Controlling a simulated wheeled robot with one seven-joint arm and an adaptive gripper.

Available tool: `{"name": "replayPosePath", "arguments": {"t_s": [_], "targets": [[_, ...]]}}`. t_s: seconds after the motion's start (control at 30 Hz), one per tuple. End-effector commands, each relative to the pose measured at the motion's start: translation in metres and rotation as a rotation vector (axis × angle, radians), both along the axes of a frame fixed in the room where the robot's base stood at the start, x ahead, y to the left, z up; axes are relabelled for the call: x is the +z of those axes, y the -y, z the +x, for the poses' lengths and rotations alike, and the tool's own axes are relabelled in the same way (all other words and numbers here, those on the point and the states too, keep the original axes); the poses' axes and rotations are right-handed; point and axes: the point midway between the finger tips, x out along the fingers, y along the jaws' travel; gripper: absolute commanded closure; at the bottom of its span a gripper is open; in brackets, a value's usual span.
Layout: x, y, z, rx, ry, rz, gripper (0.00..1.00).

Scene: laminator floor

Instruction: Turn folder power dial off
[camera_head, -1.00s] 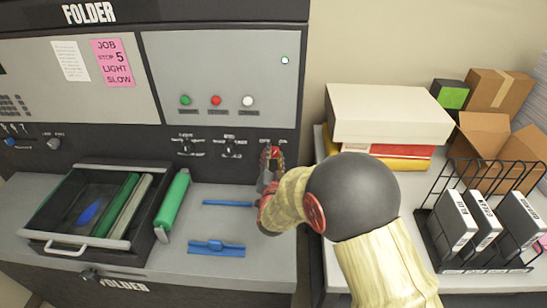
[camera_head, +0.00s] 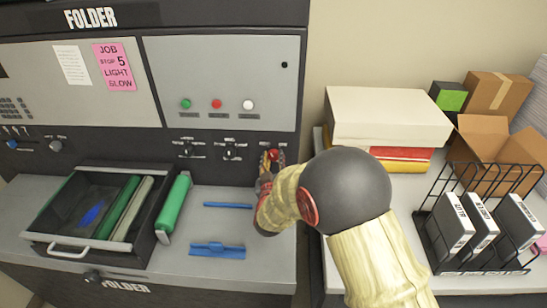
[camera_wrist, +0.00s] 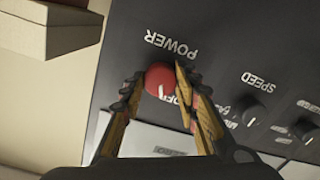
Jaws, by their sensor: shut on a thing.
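The red power dial (camera_wrist: 160,79) sits on the dark panel of the folder (camera_head: 222,88), under the word POWER, which appears upside down in the wrist view. A white mark on the dial's face points down in that view, toward partly covered lettering that looks like OFF. My gripper (camera_wrist: 158,82) is shut on the dial, with one finger on each side of it. In the head view, my gripper (camera_head: 272,160) is at the panel's lower right, and the dial is largely hidden. The small round indicator (camera_head: 284,65) at the panel's upper right is dark.
The speed dial (camera_wrist: 254,112) and another black knob (camera_wrist: 303,128) are beside the power dial. An open drawer (camera_head: 75,253) and blue pieces (camera_head: 217,249) are below left.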

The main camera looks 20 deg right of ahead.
Motion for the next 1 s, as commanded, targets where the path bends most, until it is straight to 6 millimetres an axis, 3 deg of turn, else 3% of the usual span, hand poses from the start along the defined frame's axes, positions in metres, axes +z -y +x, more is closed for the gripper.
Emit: {"name": "replayPosePath", "arguments": {"t_s": [0.5, 1.0], "targets": [[0.0002, -0.0014, 0.0002, 0.002, -0.103, -0.313, 0.94], [-0.0005, -0.0015, 0.0002, 0.002, -0.121, -0.368, 0.94]]}}
